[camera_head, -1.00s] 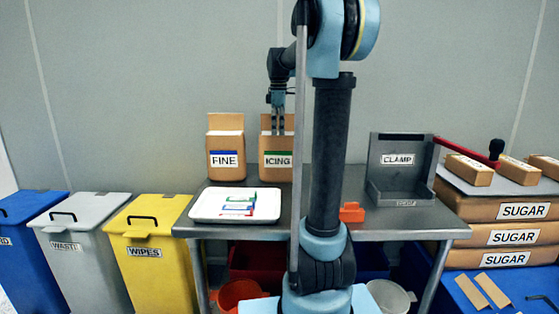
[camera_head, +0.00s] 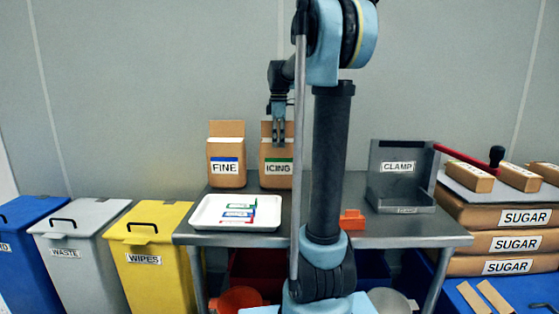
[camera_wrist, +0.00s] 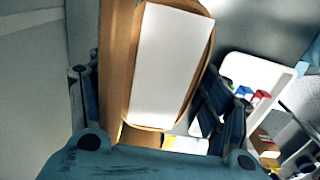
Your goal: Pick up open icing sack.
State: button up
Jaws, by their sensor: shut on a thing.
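The open icing sack (camera_head: 276,174) is a brown paper sack with a green-striped ICING label. It stands upright at the back of the steel table, right of the fine sack. My gripper (camera_head: 279,141) reaches down onto its top from above and is shut on it. In the wrist view the sack (camera_wrist: 131,60) sits between my gripper's two fingers (camera_wrist: 150,110), with white powder filling its open mouth. The sack's base appears at table level. My arm's rod and column hide part of its right side.
The fine sack (camera_head: 226,170) stands close on the left. A white tray (camera_head: 210,222) with coloured cards lies in front. An orange piece (camera_head: 352,219) and the grey clamp stand (camera_head: 400,206) are on the right. Sugar sacks (camera_head: 525,217) are stacked at far right.

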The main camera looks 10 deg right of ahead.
notch_tip(320, 180, up, 10)
dwell(0.7)
